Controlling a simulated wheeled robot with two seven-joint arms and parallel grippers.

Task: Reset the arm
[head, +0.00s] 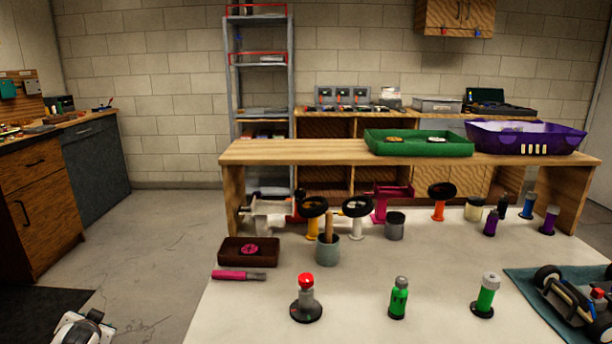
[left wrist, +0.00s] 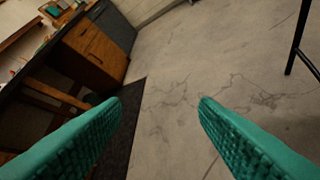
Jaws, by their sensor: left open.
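My left gripper (left wrist: 160,102) shows in the left wrist view as two teal ribbed fingers spread wide apart, with nothing between them. Beyond them are the grey cracked floor and a dark mat. In the head view a white and dark part of my left arm (head: 82,328) shows at the bottom left edge, off the table; the fingers are not visible there. My right gripper is in neither view.
The white table (head: 250,310) holds a red-topped bottle (head: 306,300), green bottles (head: 399,298), a brown box (head: 240,252), a pink-handled tool (head: 238,275) and an RC car (head: 575,300) on a teal mat. A green tray (head: 420,150) and purple bin (head: 480,140) sit on the wooden shelf.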

